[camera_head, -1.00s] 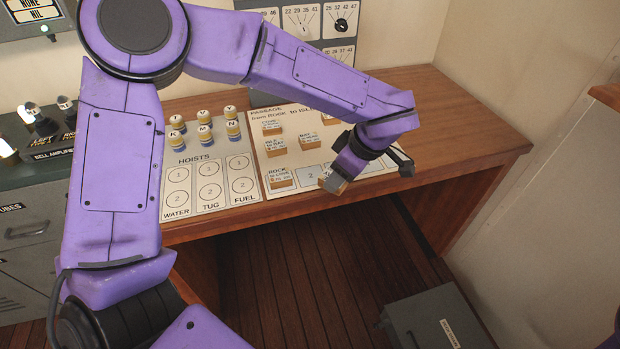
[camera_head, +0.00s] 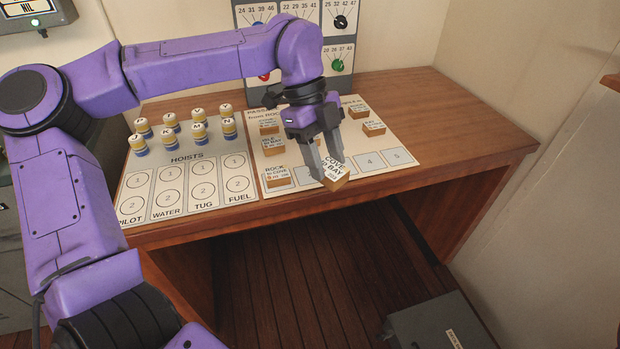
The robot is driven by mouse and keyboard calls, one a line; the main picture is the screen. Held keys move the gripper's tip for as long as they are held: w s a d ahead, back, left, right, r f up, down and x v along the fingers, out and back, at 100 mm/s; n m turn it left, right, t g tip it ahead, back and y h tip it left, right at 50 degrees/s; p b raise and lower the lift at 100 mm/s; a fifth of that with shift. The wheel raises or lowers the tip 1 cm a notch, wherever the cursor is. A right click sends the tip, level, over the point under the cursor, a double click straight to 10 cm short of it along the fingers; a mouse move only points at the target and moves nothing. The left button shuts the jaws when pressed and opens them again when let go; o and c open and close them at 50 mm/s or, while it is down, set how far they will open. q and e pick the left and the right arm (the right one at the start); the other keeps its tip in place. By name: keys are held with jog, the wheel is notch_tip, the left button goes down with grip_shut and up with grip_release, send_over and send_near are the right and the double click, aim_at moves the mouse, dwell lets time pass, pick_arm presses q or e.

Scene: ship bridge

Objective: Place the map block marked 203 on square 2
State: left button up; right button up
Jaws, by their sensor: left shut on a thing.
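My left gripper (camera_head: 326,170) is shut on a wooden map block (camera_head: 336,172) whose white top reads "COVE to BAY"; its number is too small to read surely. The block is tilted and appears held near the board's front edge, over the row of numbered squares; I cannot tell if it touches. A "ROCK to COVE" block (camera_head: 278,177) sits at the left end of the row. Square 2 (camera_head: 305,174) is partly hidden by the gripper, and square 3 is behind the block. Squares 4 (camera_head: 369,162) and 5 (camera_head: 397,157) are bare. My right gripper is not in view.
Other map blocks stand farther back on the passage board, including one (camera_head: 272,145) at left and one (camera_head: 374,128) at right. The desk's right side (camera_head: 460,135) is clear.

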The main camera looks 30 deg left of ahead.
pick_arm(q)
jog(key=n, duration=0.2)
jog(key=s+n+t, duration=0.1)
jog(key=n, duration=0.1)
jog(key=n+t+b, duration=0.1)
jog(key=shift+s+a+r+n, duration=0.1)
jog(key=shift+s+r+n, duration=0.1)
jog(key=shift+r+n, duration=0.2)
jog(key=w+a+f+n+p, duration=0.1)
jog(key=w+a+f+n, duration=0.1)
jog(key=w+a+f, duration=0.1)
jog(key=w+a+f+n+t+y+p, duration=0.1)
jog(key=w+a+f+n, duration=0.1)
jog(key=w+a+f, duration=0.1)
jog(key=w+a+f+n+t+p, duration=0.1)
jog(key=w+a+f+n, duration=0.1)
jog(key=w+a+f, duration=0.1)
jog(key=shift+a+f+n+y+p, duration=0.2)
jog(key=shift+a+n+y+p, duration=0.1)
jog(key=shift+y+p, duration=0.1)
notch_tip(320, 180, down, 3)
jog(key=shift+r, duration=0.15)
jog(key=o, duration=1)
jog(key=shift+d, duration=0.1)
jog(key=shift+o, duration=0.2)
jog(key=v, duration=1.2)
jog(key=shift+b, duration=0.45)
